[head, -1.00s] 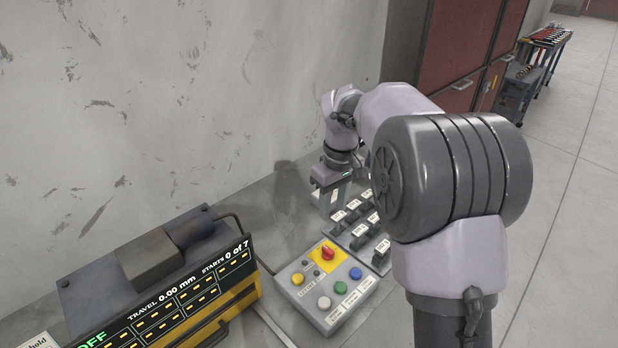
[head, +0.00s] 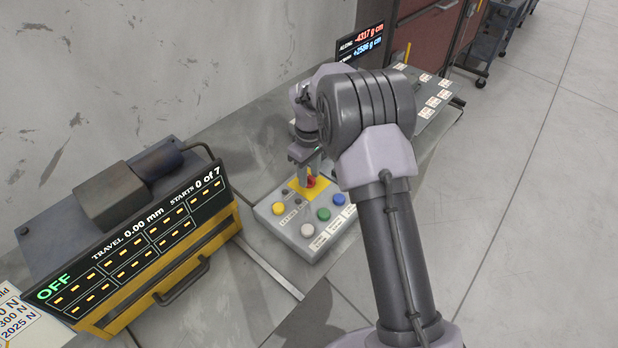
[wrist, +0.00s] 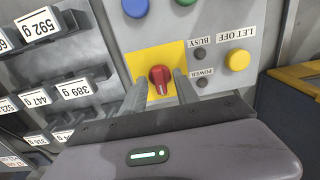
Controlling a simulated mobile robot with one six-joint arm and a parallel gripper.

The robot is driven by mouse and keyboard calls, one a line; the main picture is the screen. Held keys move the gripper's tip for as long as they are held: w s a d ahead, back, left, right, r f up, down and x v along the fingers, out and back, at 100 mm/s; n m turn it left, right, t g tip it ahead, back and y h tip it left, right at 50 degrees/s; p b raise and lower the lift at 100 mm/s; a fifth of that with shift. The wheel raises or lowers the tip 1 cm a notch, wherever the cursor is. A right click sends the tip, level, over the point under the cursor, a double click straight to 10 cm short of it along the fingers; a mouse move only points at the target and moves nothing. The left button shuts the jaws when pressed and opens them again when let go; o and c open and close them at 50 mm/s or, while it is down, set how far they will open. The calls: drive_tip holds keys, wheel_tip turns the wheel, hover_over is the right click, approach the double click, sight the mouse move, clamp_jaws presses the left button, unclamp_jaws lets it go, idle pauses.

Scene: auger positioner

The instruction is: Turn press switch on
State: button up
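A red rotary knob (head: 311,182) sits on a yellow plate on the grey control box (head: 290,237). In the wrist view the red knob (wrist: 160,78) stands on its yellow plate (wrist: 142,57), beside small dark lamps marked POWER and BUSY. My gripper (wrist: 160,90) is open, with one finger on each side of the knob and a visible gap to each. The display (head: 140,245) on the yellow machine reads OFF, travel 0.00 mm, starts 0 of 7.
Yellow (head: 279,209), white (head: 307,230), green (head: 323,214) and blue (head: 339,199) buttons share the control box. Labelled weights (wrist: 77,88) stand close beside it. The machine is to the left, and a wall rises behind the bench.

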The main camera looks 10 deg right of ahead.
drive_tip(key=shift+c, duration=0.3)
clamp_jaws()
drive_tip(key=shift+m+p, duration=0.3)
drive_tip(key=shift+m, duration=0.1)
drive_tip(key=m+p, duration=0.1)
drive_tip(key=m, duration=0.2)
drive_tip(key=shift+r, duration=0.1)
drive_tip(key=m+p, duration=0.1)
drive_tip(key=m, duration=0.4)
drive_tip(key=shift+m, duration=0.3)
drive_tip(key=m, duration=0.4)
drive_tip(key=shift+m, duration=2.2)
